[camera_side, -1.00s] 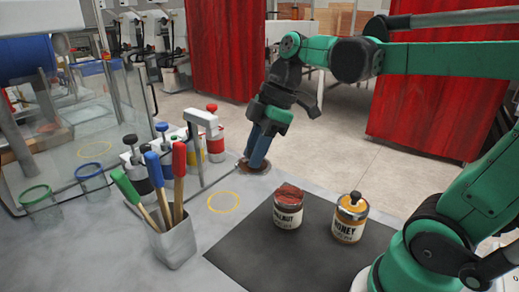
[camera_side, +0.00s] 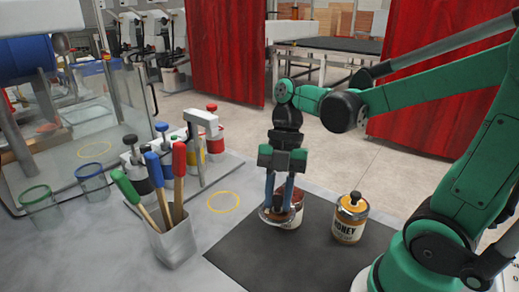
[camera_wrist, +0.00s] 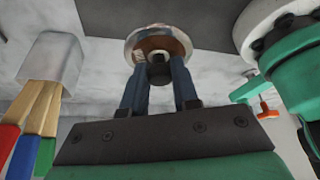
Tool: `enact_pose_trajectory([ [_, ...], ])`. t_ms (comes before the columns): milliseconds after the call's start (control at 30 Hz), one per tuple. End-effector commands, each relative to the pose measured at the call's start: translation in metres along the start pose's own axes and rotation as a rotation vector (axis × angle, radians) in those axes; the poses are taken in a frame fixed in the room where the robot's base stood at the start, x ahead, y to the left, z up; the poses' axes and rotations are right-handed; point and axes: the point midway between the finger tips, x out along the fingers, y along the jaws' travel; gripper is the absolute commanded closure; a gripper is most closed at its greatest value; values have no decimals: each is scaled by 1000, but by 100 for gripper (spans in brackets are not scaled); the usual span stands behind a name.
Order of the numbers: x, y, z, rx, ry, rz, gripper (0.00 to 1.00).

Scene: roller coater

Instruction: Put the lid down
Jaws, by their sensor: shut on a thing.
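My gripper (camera_side: 279,205) is shut on the lid (camera_side: 266,217), with its two blue fingers pointing down. The lid is a round, brownish disc with a pale metal rim. In the wrist view the lid (camera_wrist: 140,35) shows beyond my fingertips, with its dark knob (camera_wrist: 159,73) between the fingers. In the side view my fingers and the lid cover part of the walnut jar (camera_side: 294,216), which stands on the dark mat (camera_side: 262,258). I cannot tell whether the lid touches this jar.
The honey jar (camera_side: 349,219), with its own lid on, stands to the right. A grey holder (camera_side: 174,243) with red, blue and green handled brushes stands at the left. A yellow ring (camera_side: 223,202) marks bare table between holder and mat. Cans and a stand (camera_side: 204,123) are behind.

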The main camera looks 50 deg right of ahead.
Motion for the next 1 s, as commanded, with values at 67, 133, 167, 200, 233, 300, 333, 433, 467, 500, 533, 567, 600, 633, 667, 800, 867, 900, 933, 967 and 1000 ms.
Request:
enact_pose_trajectory([
  [67,14,1,6,1,0,0,100],
  [133,25,0,11,1,0,0,100],
  [167,30,1,13,1,0,0,100],
  [200,36,1,16,1,0,1,100],
  [233,41,1,18,1,0,1,100],
  [300,50,0,21,1,0,1,100],
  [333,53,0,23,1,0,1,100],
  [433,61,1,26,1,0,1,100],
  [467,63,1,27,1,0,1,100],
  [500,64,1,28,1,0,1,100],
  [533,65,1,28,1,0,1,100],
  [567,66,1,28,1,0,1,100],
  [600,68,1,29,1,0,1,100],
  [633,70,1,30,1,0,1,100],
  [667,73,0,31,1,0,1,100],
  [800,88,1,38,2,0,1,100],
  [867,94,1,40,2,0,1,100],
  [900,97,1,41,2,0,1,100],
  [933,98,0,42,2,0,1,100],
  [967,100,0,42,2,0,1,100],
  [1000,101,0,43,2,0,1,100],
])
